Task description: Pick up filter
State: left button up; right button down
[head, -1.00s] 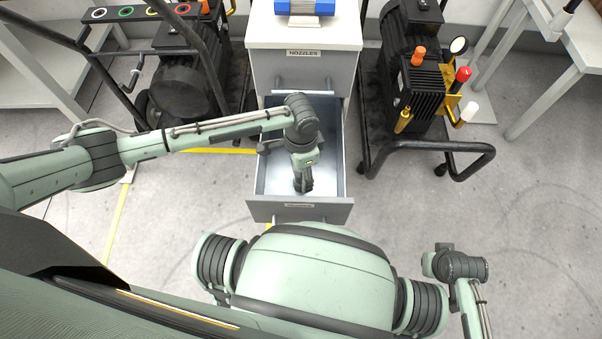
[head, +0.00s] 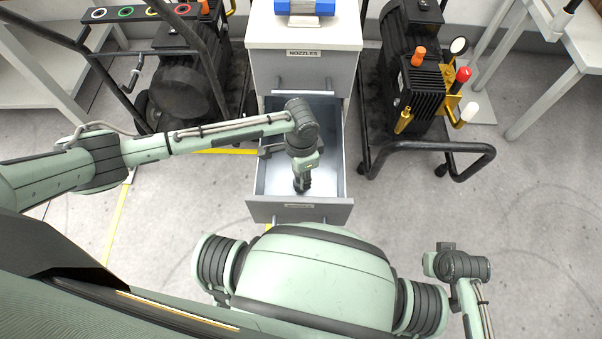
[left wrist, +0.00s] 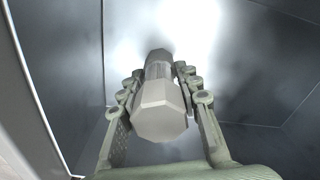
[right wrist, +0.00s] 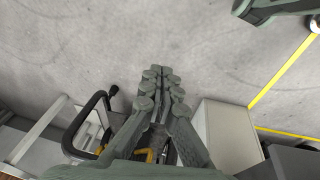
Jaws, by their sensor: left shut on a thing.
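The filter (left wrist: 159,108) is a pale grey piece with a faceted, wide near end and a narrower, darker far part. It is in the left wrist view, between the fingers of my left gripper (left wrist: 160,92), which is shut on it. In the head view my left gripper (head: 301,184) points down inside the open drawer (head: 331,150). The filter is hidden there by the gripper and wrist. My right gripper (right wrist: 160,72) is shut and empty, above the floor in the right wrist view.
The open drawer is in a grey cabinet (head: 305,68) labelled NOZZLES, with a blue item (head: 304,6) on top. Carts with pumps stand left (head: 183,85) and right (head: 424,84) of it. The drawer's walls surround my left gripper.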

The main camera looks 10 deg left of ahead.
pick_arm(q)
jog(key=shift+r, duration=0.15)
